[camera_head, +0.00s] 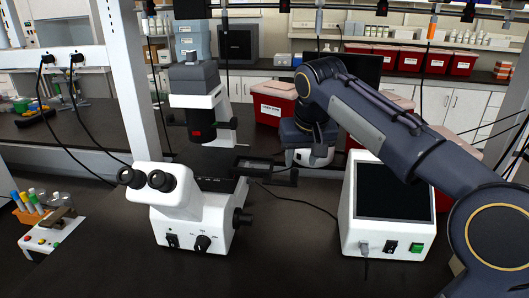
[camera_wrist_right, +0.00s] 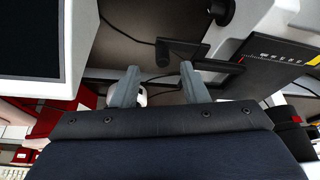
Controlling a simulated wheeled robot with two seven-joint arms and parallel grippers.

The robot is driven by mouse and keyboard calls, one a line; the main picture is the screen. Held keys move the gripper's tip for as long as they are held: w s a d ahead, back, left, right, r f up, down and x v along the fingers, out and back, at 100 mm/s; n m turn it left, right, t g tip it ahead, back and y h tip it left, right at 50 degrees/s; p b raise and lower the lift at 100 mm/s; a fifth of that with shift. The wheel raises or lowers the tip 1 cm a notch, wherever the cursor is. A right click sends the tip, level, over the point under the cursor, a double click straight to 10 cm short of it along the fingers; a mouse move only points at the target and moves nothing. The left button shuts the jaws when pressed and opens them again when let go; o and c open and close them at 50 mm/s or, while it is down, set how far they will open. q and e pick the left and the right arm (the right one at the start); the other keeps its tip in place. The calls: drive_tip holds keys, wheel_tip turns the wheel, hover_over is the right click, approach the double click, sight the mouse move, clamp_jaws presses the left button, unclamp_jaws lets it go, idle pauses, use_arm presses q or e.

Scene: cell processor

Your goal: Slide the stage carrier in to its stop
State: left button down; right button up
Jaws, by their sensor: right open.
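The white microscope (camera_head: 190,215) stands on the dark bench, with twin eyepieces facing me. Its dark stage carrier (camera_head: 262,172) sticks out to the right of the column, and a dark bar with an upright end piece shows in the right wrist view (camera_wrist_right: 190,50). My right gripper (camera_head: 312,157) is just right of the carrier's outer end, pointing down; its fingertips are hard to make out in the head view. In the right wrist view the two grey fingers (camera_wrist_right: 161,78) are apart with the bar's end piece beyond the gap, and no contact shows. My left gripper is not in view.
A white box with a dark screen (camera_head: 392,195) stands right of the microscope, close below my right arm. A ruled scale (camera_wrist_right: 285,57) shows in the wrist view. A tube rack (camera_head: 45,220) is at left. Red bins (camera_head: 273,103) stand behind. A cable crosses the bench.

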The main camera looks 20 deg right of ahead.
sight(295, 170)
drive_tip(key=shift+w+r+x, duration=0.1)
drive_tip(key=shift+w+x, duration=0.15)
drive_tip(key=shift+x, duration=1.05)
drive_tip(key=shift+w+r+x, duration=0.1)
drive_tip(key=shift+w+x, duration=0.1)
drive_tip(key=shift+x, duration=1.15)
drive_tip(key=shift+w+r+x, duration=0.1)
drive_tip(key=shift+w+x, duration=0.15)
drive_tip(key=shift+x, duration=1.05)
drive_tip(key=shift+c, duration=0.2)
clamp_jaws()
